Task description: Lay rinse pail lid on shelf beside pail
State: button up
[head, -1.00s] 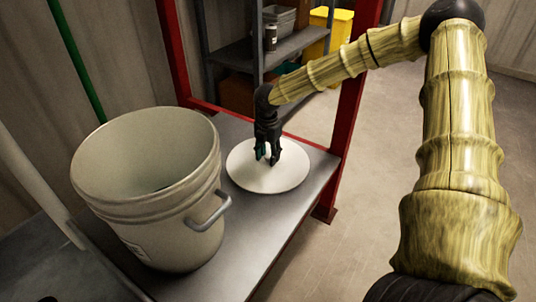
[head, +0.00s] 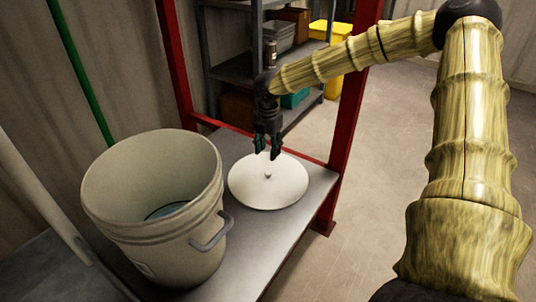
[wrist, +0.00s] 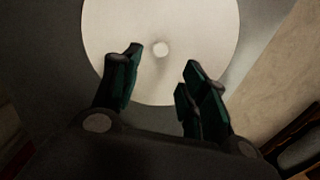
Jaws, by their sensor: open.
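The round white lid (head: 262,190) lies flat on the grey metal shelf (head: 225,262), to the right of the pail, with its small knob facing up. The pail (head: 150,215) is off-white, upright and uncovered, with bluish liquid visible inside and a grey handle on its side. My gripper (head: 267,157) is open and empty above the lid, apart from its knob. In the wrist view the lid (wrist: 160,75) shows beyond my spread fingers (wrist: 160,68), with the knob between their tips.
Red posts (head: 345,130) of the frame rise at the shelf's back corners. A dark rack (head: 235,70) with bins and a yellow container (head: 330,30) stands behind. The shelf's front part, right of the pail, is bare.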

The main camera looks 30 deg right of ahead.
jog(key=shift+r, duration=0.9)
dwell(0.8)
